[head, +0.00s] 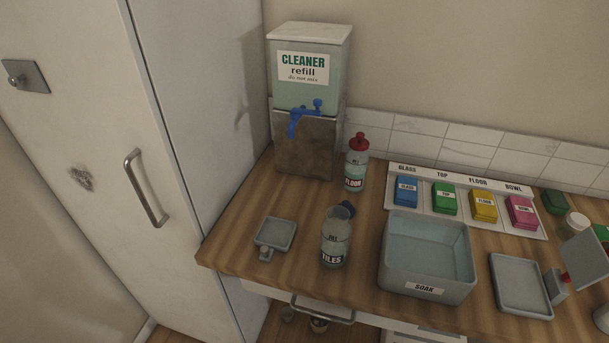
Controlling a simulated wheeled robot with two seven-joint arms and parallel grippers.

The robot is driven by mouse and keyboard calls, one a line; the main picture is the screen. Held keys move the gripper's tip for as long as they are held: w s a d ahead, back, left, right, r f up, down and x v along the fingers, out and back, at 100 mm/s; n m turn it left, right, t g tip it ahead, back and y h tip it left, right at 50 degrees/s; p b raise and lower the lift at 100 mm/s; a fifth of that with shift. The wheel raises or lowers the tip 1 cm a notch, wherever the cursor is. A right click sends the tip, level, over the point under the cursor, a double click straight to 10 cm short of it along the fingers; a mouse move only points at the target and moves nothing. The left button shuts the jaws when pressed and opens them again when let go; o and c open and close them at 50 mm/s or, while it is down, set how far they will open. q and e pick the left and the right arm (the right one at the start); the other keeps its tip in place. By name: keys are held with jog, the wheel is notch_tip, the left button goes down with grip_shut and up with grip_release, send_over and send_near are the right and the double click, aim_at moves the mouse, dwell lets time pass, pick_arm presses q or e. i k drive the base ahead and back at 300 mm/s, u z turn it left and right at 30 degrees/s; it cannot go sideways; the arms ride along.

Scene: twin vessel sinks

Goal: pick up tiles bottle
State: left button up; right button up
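The tiles bottle (336,243) stands upright on the wooden counter, near its front edge. It is a clear grey-green bottle with a TILES label low on its front and fill marking above. Nothing is holding the bottle. Neither of my grippers can be made out in the head view.
A small grey tray (275,233) lies left of the bottle, and the SOAK basin (427,285) stands close on its right. Behind are a red-capped FLOOR bottle (356,165) and the cleaner refill dispenser (309,70). Another grey tray (520,284) lies farther right. A tall white cabinet (195,100) bounds the left.

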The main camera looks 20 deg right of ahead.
aim_at(336, 227)
jog(key=u, duration=0.8)
jog(key=k, duration=0.4)
jog(key=z, duration=0.2)
